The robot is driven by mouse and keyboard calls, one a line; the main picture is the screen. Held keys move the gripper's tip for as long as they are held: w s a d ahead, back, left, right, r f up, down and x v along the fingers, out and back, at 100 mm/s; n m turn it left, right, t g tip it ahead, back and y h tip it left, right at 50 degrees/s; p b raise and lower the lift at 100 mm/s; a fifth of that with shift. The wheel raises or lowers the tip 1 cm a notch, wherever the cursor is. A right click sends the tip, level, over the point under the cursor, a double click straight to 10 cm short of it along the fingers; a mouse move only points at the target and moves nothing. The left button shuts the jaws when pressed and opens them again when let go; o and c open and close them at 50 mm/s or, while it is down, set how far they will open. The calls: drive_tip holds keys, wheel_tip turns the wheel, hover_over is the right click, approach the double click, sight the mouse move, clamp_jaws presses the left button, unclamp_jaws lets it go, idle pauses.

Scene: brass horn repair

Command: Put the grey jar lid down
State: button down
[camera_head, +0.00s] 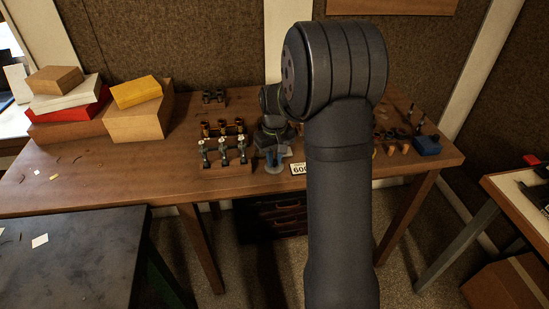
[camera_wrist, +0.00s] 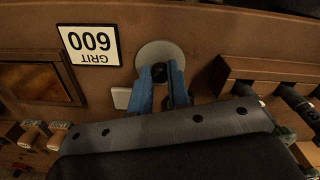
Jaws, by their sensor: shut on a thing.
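The grey jar lid (camera_wrist: 160,50) is a round, pale grey disc with a dark knob at its middle. My gripper (camera_wrist: 161,73) has blue fingers, which are shut on the knob, one on each side. In the head view my gripper (camera_head: 273,156) is over the front part of the wooden bench, with the lid (camera_head: 275,170) below its fingertips. The lid looks roughly level. I cannot tell whether it touches the bench top. The fingers cover the near part of the lid.
A white "GRIT 600" card (camera_wrist: 89,45) lies left of the lid. A small pale block (camera_wrist: 122,98) is close beside the left finger. A wooden rack (camera_wrist: 270,70) with dark-handled pieces stands to the right.

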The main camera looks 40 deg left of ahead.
sight(275, 161)
drive_tip(key=shift+f, duration=0.2)
drive_tip(key=c, duration=1.4)
unclamp_jaws()
drive_tip(key=shift+o, duration=0.2)
drive_tip(key=shift+r, duration=0.15)
wheel_tip(275, 161, up, 12)
